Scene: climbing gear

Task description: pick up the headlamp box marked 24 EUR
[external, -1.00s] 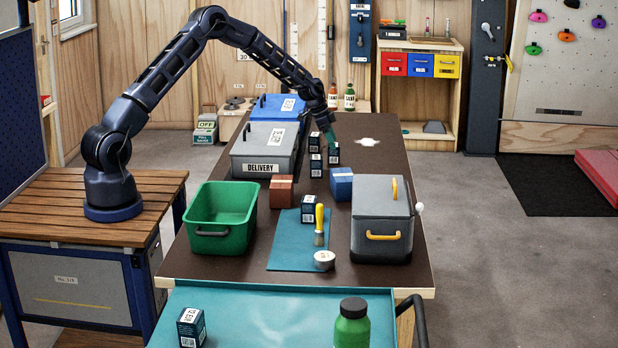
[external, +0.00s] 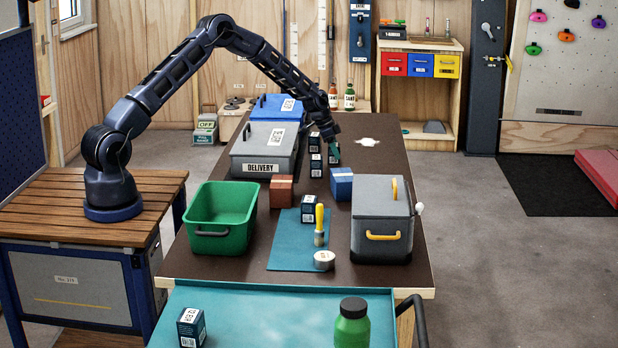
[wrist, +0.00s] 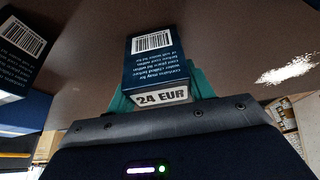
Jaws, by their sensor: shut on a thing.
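The dark blue headlamp box marked 24 EUR (wrist: 155,62) is between the teal fingers of my gripper (wrist: 162,88) in the wrist view. Its price label faces the camera, with a barcode and small print on the side above. My gripper is shut on it. In the external view my gripper (external: 334,152) is low over the far part of the dark table, just right of a row of similar boxes (external: 316,171). The held box is small and mostly hidden there. I cannot tell whether it touches the table.
Another box (wrist: 18,50) stands left in the wrist view. A grey delivery bin (external: 250,160), red block (external: 281,191) and blue block (external: 341,184) are close by. A green tub (external: 220,215) and grey cooler (external: 382,225) stand nearer.

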